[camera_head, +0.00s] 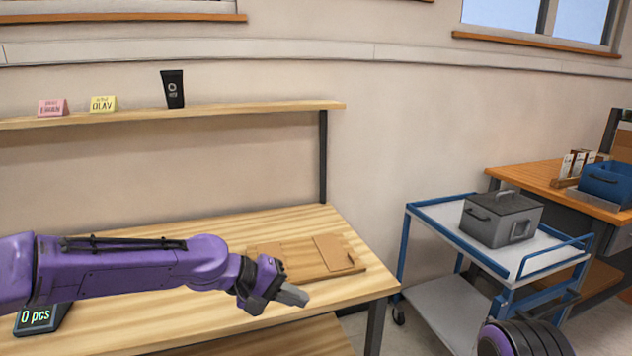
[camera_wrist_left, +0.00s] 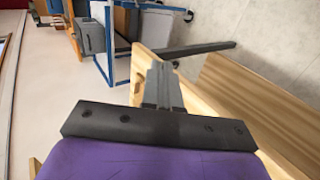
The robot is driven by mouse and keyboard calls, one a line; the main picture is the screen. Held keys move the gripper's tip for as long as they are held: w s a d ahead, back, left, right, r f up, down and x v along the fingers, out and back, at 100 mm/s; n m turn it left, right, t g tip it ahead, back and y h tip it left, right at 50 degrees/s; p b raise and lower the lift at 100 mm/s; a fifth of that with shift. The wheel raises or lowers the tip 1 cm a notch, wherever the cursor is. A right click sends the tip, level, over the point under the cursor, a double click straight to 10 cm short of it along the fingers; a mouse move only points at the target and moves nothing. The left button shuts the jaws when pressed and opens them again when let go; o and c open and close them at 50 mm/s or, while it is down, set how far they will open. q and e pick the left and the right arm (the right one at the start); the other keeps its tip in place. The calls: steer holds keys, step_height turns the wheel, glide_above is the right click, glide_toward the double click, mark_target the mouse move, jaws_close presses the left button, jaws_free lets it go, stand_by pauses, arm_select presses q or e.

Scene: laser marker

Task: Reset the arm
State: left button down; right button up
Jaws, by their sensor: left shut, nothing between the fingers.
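My left arm, purple, reaches in from the left over the wooden workbench (camera_head: 230,325) in the head view. My left gripper (camera_head: 293,296) is shut and empty, held above the bench near its right part. In the left wrist view the shut fingers (camera_wrist_left: 160,85) point toward the bench's end. A part of my right arm shows at the bottom right of the head view; its gripper is not visible.
A display reading 0 pcs (camera_head: 38,317) sits at the left. A blue cart (camera_head: 455,237) carries a grey box (camera_head: 502,218).

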arm_select(q)
steer(key=w+a+f+n+t+y, duration=0.3)
steer(key=a+f+n+t, duration=0.15)
steer(key=f, duration=0.25)
steer(key=s+a+f+y, duration=0.2)
steer(key=s+a+f, duration=0.15)
steer(key=f, duration=0.35)
steer(key=s+a+f+y, duration=0.3)
steer(key=s+f, duration=0.1)
steer(key=f, duration=0.4)
steer(key=s+a+f+g+y, duration=0.1)
steer(key=s+a+f, duration=0.3)
steer(key=s, duration=0.6)
steer(key=s+a+f+m+g+y, duration=0.1)
steer(key=s+a+f, duration=0.4)
steer(key=s, duration=0.5)
steer(key=s+a+f+g+y, duration=0.2)
steer(key=s+a+f, duration=0.3)
steer(key=s, duration=0.6)
steer(key=shift+a+y+p, duration=0.3)
steer(key=shift+a+y, duration=0.25)
steer(key=shift+y, duration=0.15)
steer(key=shift+f+g, duration=0.1)
steer(key=shift+g, duration=0.15)
